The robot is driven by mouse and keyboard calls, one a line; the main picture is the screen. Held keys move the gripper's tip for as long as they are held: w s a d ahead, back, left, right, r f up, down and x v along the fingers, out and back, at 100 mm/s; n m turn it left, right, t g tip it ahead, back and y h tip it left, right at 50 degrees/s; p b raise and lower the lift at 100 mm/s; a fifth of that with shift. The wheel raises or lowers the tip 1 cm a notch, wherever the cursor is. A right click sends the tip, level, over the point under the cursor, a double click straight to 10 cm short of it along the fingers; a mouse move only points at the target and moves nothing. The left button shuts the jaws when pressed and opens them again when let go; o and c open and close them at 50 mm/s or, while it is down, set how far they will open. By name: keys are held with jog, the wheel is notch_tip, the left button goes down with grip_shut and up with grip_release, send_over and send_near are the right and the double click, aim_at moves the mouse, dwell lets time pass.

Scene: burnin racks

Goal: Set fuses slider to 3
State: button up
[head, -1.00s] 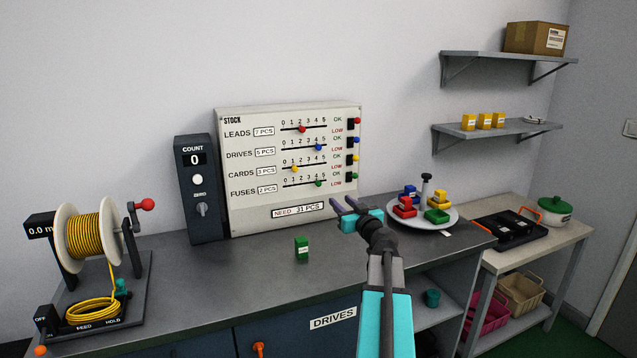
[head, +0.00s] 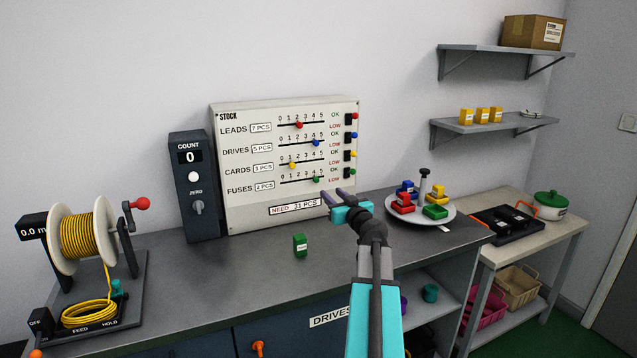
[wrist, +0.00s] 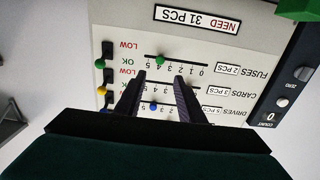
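The STOCK panel (head: 240,200) stands upright at the back of the bench. The FUSES slider, a green knob (head: 316,180), is on the lowest of its rows, near the 4 mark. In the wrist view the panel is upside down and the green knob (wrist: 160,60) shows between and beyond the fingertips. My gripper (head: 333,193) is open and empty, in front of the panel's lower right. In the wrist view its two fingers (wrist: 159,77) point at the FUSES row, apart from the knob as far as I can tell.
Other sliders are red (head: 299,125), blue (head: 316,142) and yellow (head: 292,165). Small switches (head: 348,155) line the panel's right edge. A COUNT box (head: 193,215), a green block (head: 300,245) and a plate of coloured blocks (head: 447,213) stand nearby.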

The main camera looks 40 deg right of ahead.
aim_at(317, 180)
jog(key=shift+p+x, duration=2.1)
jog(key=shift+x, duration=4.25)
jog(key=shift+c, duration=0.5)
grip_shut()
